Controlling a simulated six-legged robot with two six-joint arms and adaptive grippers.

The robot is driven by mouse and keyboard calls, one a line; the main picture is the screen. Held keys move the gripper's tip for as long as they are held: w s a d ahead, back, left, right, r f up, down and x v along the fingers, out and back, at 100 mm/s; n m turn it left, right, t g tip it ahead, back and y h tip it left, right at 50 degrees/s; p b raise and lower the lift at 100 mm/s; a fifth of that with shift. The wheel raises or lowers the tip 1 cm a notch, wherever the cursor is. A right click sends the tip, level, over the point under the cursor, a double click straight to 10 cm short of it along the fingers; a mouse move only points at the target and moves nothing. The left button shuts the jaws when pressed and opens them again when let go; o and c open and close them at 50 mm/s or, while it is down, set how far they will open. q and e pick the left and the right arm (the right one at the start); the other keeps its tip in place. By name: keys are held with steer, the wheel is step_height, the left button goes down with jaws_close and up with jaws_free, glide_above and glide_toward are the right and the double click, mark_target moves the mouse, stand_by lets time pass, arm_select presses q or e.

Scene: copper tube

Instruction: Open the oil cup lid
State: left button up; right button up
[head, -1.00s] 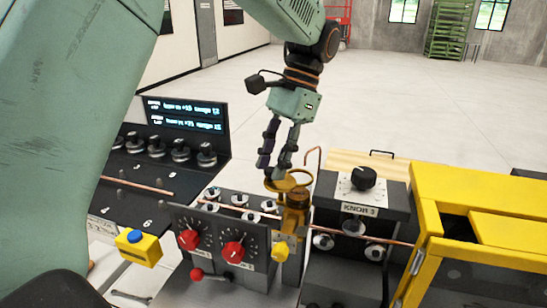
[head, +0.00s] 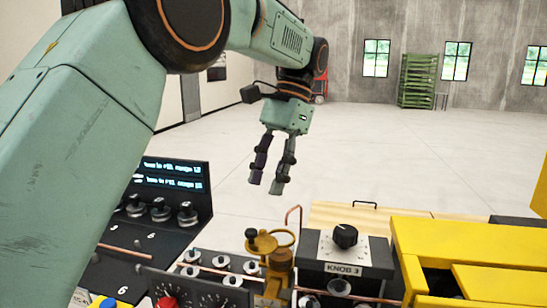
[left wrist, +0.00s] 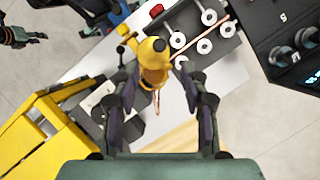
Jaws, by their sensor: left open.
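The brass oil cup (head: 280,264) stands behind the dark control panel, in the lower middle of the head view. Its flat round lid (head: 265,246), with a dark knob, lies turned to the left, and a ring-shaped rim shows beside it. In the left wrist view the yellow-looking cup (left wrist: 153,62) is between and beyond the fingers. My left gripper (head: 268,189) is open and empty, pointing down above the cup and apart from it. A dark gripper (left wrist: 20,36), probably my right one, shows at the upper left of the wrist view; its opening is unclear.
The KNOB 3 block (head: 345,252) stands right of the cup, with a yellow frame (head: 450,240) farther right. A bent copper tube (head: 294,215) rises behind the cup. A panel with a lit display (head: 172,177) is at left. Open floor lies behind.

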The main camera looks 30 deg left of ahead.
arm_select(q)
steer(key=shift+v, duration=1.75)
steer(key=shift+s+f, duration=0.1)
